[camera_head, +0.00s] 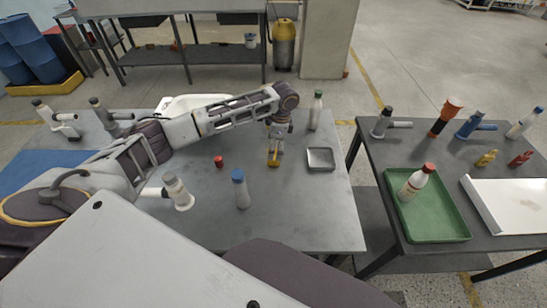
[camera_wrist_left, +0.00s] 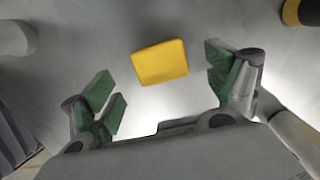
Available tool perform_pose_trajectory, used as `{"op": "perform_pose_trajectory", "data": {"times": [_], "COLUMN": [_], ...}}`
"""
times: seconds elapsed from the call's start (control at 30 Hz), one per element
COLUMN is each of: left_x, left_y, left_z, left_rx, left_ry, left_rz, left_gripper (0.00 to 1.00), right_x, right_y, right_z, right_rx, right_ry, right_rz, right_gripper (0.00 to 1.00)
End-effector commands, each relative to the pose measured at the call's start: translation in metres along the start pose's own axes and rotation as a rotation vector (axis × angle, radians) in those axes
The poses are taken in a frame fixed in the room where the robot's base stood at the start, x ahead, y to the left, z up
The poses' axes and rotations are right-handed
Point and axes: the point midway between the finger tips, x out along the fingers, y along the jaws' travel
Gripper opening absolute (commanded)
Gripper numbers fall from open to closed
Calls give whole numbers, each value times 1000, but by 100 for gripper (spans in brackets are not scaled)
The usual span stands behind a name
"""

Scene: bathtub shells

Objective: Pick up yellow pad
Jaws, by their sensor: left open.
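The yellow pad (camera_wrist_left: 160,63) is a small flat rounded block lying on the grey table. In the left wrist view it is beyond and between the two green-padded fingers of my left gripper (camera_wrist_left: 167,88), touching neither. In the head view my left gripper (camera_head: 275,156) points down at the table, and the pad (camera_head: 273,163) shows as a bit of yellow at its fingertips, partly hidden. My left gripper is open and empty. My right gripper is not in view.
On the grey table (camera_head: 290,220) stand a blue-capped bottle (camera_head: 241,190), a green-capped bottle (camera_head: 315,110), a red cap (camera_head: 218,161) and a small grey tray (camera_head: 320,158). A second table at right holds a green tray (camera_head: 445,236) and several bottles.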

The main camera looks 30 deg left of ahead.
Motion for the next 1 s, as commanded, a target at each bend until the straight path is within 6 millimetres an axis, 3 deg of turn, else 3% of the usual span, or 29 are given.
{"op": "perform_pose_trajectory", "data": {"times": [0.43,1.0], "left_x": [44,48], "left_y": [0,0], "left_z": [0,-1], "left_rx": [0,1], "left_ry": [-2,0], "left_rz": [1,0], "left_gripper": [88,86], "right_x": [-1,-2], "right_y": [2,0], "right_z": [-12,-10], "right_rx": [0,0], "right_ry": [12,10], "right_rz": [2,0], "right_gripper": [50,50]}}
